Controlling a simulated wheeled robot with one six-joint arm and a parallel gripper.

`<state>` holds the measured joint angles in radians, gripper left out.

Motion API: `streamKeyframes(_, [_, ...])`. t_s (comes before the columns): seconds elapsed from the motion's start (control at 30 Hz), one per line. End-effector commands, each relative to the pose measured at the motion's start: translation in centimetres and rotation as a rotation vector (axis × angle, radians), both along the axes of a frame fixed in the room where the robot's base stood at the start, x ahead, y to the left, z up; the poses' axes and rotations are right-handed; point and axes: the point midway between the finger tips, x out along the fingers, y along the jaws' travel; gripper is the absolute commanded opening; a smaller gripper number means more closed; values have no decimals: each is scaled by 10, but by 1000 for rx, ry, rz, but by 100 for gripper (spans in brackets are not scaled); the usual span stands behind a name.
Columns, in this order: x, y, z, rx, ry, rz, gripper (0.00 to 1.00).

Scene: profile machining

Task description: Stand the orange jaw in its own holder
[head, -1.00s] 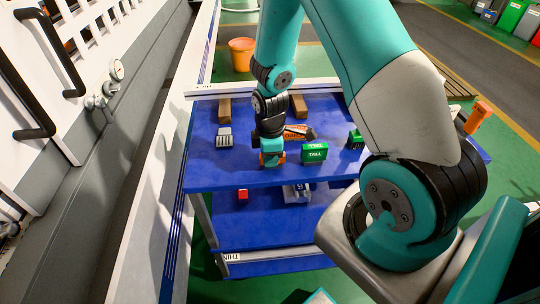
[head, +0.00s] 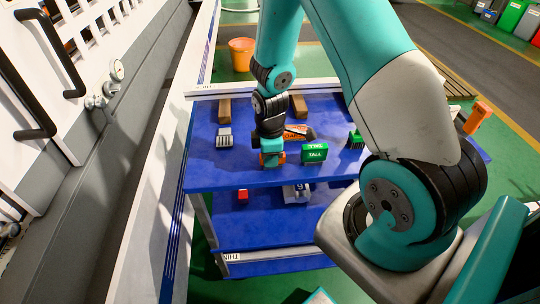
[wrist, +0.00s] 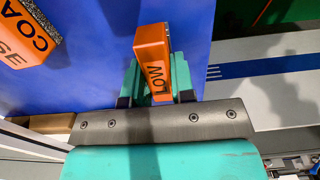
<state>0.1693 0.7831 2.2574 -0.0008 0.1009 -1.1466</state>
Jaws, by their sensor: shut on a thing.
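The orange jaw (wrist: 153,62), marked LOW, is between the fingers of my gripper (wrist: 158,88) in the wrist view. It sticks out past the fingertips. In the head view my gripper (head: 271,155) points down over the front part of the blue table top, with a little of the orange jaw (head: 279,158) showing at its end. Whether the jaw touches the table is unclear. A green block marked TALL (head: 315,155) stands just to the right of my gripper. I cannot make out the orange jaw's own holder; my gripper may hide it.
An orange block marked COARSE (wrist: 20,35) lies behind my gripper, also in the head view (head: 296,131). A grey ribbed piece (head: 224,138) lies left, a green one (head: 355,139) right. The lower shelf holds a red block (head: 242,196) and a grey device (head: 297,193).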

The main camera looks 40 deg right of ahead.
Motion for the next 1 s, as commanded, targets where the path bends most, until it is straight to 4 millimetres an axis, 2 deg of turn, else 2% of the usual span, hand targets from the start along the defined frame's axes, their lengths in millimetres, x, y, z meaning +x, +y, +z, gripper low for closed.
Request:
streamKeyframes(0.47, [0, 0, 0, -1, -1, 0, 0])
streamKeyframes(0.5, [0, 0, 0, -1, -1, 0, 32])
streamKeyframes(0.6, [0, 0, 0, 0, 0, 0, 53])
streamKeyframes(0.87, [0, 0, 0, 0, 0, 0, 53])
streamKeyframes(1.0, [1, 0, 9, -1, -4, 0, 53])
